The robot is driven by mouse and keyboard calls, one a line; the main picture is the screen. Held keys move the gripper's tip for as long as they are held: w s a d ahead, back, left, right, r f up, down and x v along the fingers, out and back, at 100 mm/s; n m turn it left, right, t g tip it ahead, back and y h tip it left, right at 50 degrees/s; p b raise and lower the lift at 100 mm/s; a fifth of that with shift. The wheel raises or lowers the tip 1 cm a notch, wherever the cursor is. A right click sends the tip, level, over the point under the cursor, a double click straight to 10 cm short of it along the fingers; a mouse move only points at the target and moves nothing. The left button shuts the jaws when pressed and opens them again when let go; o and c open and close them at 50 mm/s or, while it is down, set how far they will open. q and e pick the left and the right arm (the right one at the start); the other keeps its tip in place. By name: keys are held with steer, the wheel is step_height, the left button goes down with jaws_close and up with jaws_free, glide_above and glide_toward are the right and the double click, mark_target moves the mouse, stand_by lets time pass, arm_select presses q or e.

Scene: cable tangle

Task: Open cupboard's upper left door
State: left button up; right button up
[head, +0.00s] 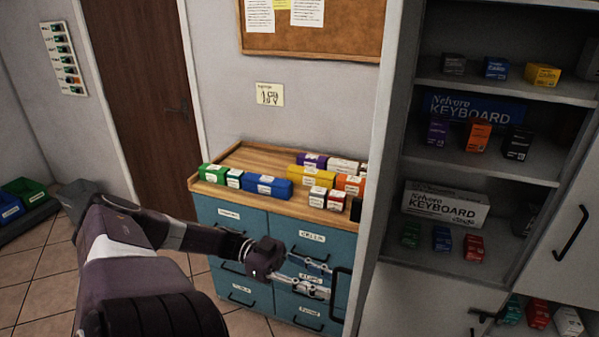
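The tall grey cupboard (480,262) stands at the right. Its upper left compartment is uncovered and shows shelves of boxes. A pale panel (385,150) at its left side, seen nearly edge-on, looks like the upper left door swung out towards me. A dark bar handle (338,298) sticks out from this panel's left face. My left gripper (330,280) reaches in from the left in front of the blue drawers. Its two fingers are apart, with the tips close to the handle; I cannot tell whether they touch it. My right gripper is not in view.
A blue drawer cabinet (232,216) with a wooden top and coloured boxes stands behind my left gripper. A white cupboard door (560,200) with a dark handle is at the right, with small boxes (538,313) below it. Tiled floor (45,285) is free at left.

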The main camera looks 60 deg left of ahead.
arm_select(q)
steer(key=v, duration=0.9)
steer(key=shift+s+a+f, duration=0.1)
